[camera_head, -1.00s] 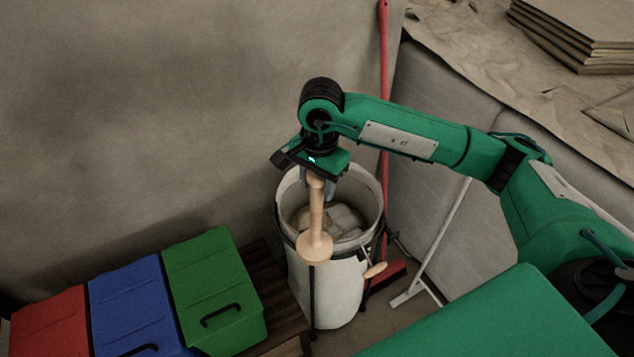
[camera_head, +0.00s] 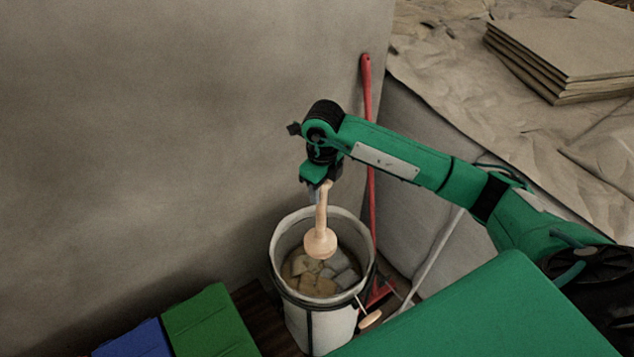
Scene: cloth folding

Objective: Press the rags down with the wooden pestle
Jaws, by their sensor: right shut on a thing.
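The wooden pestle (camera_head: 320,242) is pale, with a thin handle and a broad round head at its lower end. My right gripper (camera_head: 322,186) is shut on the top of its handle and holds it nearly upright, head down. The pestle's head appears over the mouth of a white bin (camera_head: 343,219) with a dark band. The rags (camera_head: 316,284), beige and grey, lie inside the bin. From this angle I cannot tell whether the head touches them. My left gripper is not in view.
A blue box (camera_head: 135,341) and a green box (camera_head: 208,322) stand at the lower left. A red-handled tool (camera_head: 367,150) leans on the wall behind the bin. Stacked brown sheets (camera_head: 560,60) lie on a paper-covered surface at the upper right.

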